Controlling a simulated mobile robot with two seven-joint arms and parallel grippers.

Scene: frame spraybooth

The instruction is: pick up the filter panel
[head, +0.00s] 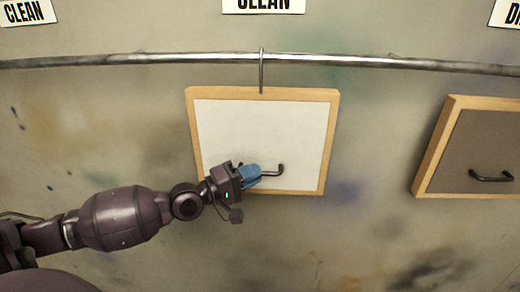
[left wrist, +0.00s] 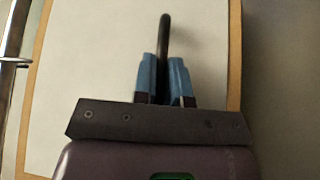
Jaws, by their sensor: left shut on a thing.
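A white filter panel (head: 260,125) with a light wooden frame hangs by a hook (head: 262,70) from a metal rail, below a sign reading CLEAN. A dark handle (head: 280,170) sticks out from its lower part. My left gripper (head: 257,174), with blue fingers, is shut on the left part of this handle. In the left wrist view, the two blue fingers (left wrist: 164,78) close around the dark handle (left wrist: 165,35) in front of the white panel face (left wrist: 90,60). My right gripper is not in view.
The metal rail (head: 150,59) runs across the wall above the panel. A second panel with a grey-brown face (head: 475,145), wooden frame and dark handle is at the right. Bare, paint-stained wall lies between the panels.

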